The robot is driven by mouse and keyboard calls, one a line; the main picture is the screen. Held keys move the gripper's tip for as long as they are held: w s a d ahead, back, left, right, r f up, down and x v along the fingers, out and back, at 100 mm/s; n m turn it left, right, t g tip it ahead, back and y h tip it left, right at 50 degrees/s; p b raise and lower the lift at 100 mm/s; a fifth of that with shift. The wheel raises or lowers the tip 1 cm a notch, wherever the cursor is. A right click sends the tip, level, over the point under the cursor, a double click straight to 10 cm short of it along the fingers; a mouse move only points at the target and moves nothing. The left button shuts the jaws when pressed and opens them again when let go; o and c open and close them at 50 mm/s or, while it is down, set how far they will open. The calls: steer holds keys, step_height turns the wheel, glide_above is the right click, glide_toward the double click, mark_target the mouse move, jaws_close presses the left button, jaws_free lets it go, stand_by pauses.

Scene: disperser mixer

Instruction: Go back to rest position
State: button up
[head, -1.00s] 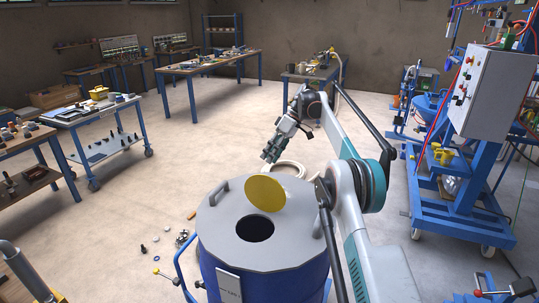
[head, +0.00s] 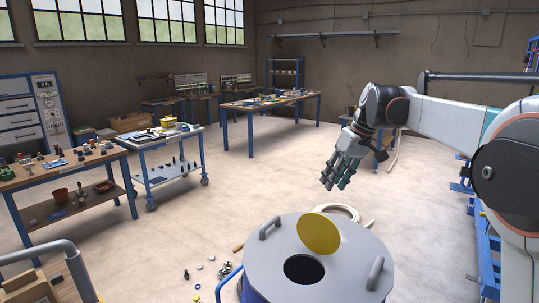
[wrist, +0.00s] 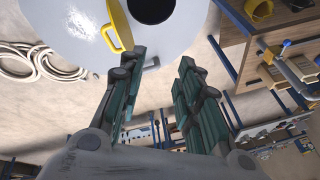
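My gripper (head: 342,172) hangs in the air above and behind the drum, fingers pointing down, apart from it. In the wrist view my gripper (wrist: 158,85) has its fingers spread with nothing between them. The blue drum has a grey lid (head: 340,262) with two grey handles and a round dark hole (head: 304,269). A yellow round cover (head: 319,233) stands tilted up at the hole's far side. The lid (wrist: 70,15), the hole (wrist: 152,8) and the yellow cover (wrist: 117,25) also show at the top of the wrist view.
A workbench (head: 75,172) with tools stands at left, a blue-legged trolley (head: 165,140) behind it, and a long table (head: 268,101) at the back. A coiled hose (head: 345,212) and several small parts lie on the floor near the drum. The middle floor is clear.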

steer(key=s+f+m+t+h+b, duration=0.2)
steer(key=s+f+m, duration=0.1)
steer(key=s, duration=1.6)
steer(key=s+d+f+m+t+h+b, duration=0.1)
steer(key=s+f+m+t+b, duration=0.1)
steer(key=s+f, duration=1.1)
steer(key=s+t, duration=0.1)
steer(key=s, duration=0.3)
steer(key=shift+s+f+h+b, duration=0.25)
steer(key=shift+f+h+b, duration=0.05)
steer(key=shift+h+b, duration=0.1)
